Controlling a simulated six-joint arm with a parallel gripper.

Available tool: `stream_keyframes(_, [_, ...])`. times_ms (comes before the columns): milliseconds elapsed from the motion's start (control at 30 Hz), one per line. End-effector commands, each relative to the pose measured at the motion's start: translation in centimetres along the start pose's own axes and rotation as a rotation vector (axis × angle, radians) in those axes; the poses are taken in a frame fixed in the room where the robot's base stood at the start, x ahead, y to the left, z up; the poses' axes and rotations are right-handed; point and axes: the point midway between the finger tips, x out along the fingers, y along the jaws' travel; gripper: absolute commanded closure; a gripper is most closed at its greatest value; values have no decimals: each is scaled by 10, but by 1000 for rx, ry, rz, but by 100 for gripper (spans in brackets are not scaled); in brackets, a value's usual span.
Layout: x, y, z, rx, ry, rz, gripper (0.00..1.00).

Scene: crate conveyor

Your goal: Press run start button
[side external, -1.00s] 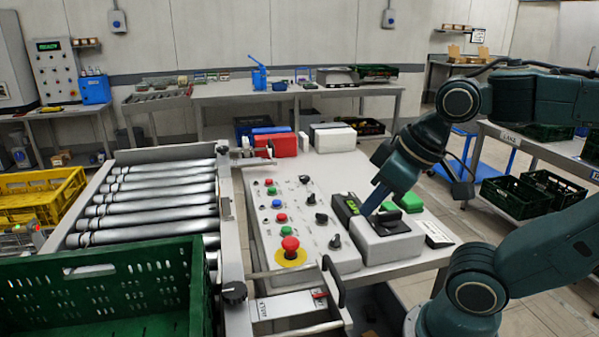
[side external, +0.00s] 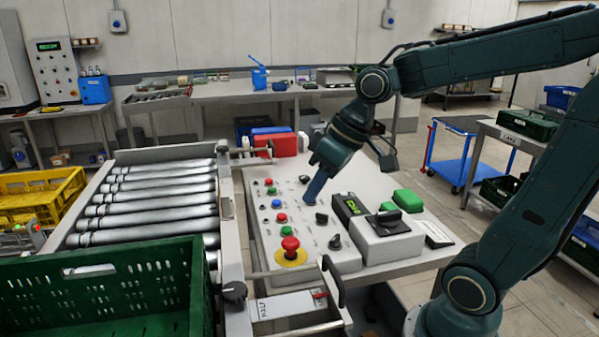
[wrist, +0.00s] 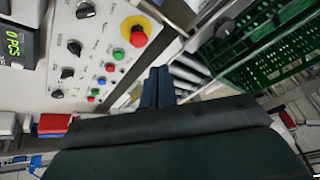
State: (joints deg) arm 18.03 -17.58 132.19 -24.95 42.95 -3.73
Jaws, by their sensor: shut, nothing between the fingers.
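The white control panel (side external: 262,240) carries a column of small push buttons. A green button (side external: 287,231) is nearest the red mushroom button (side external: 290,245) on its yellow ring. Beyond it are a red button (side external: 281,217), a blue button (side external: 277,203), a second green button (side external: 271,191) and another red one. I cannot read which is run start. My gripper (side external: 309,200) is shut and empty, tilted down over the panel, right of the column. In the wrist view, its fingers (wrist: 158,82) point past the buttons, with the near green button (wrist: 119,55) to their left.
Black knobs (side external: 335,242) stand on the panel's right. A box with a green display (side external: 352,206) and a grey box (side external: 385,243) sit beside it. The roller conveyor (side external: 150,200) and a green crate (side external: 110,285) are to the left.

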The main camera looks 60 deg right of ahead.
Motion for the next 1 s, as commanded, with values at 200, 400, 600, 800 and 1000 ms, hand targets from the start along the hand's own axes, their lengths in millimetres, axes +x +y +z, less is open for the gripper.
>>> stream_keyframes(200, [18, 18, -23, 10, 2, -81, 100])
stream_keyframes(400, [33, 37, -40, 22, 21, -161, 100])
stream_keyframes(600, [47, 60, -54, 43, 54, -246, 100])
stream_keyframes(800, [58, 83, -63, 66, 97, -324, 100])
stream_keyframes(1000, [64, 98, -68, 83, 133, -375, 100])
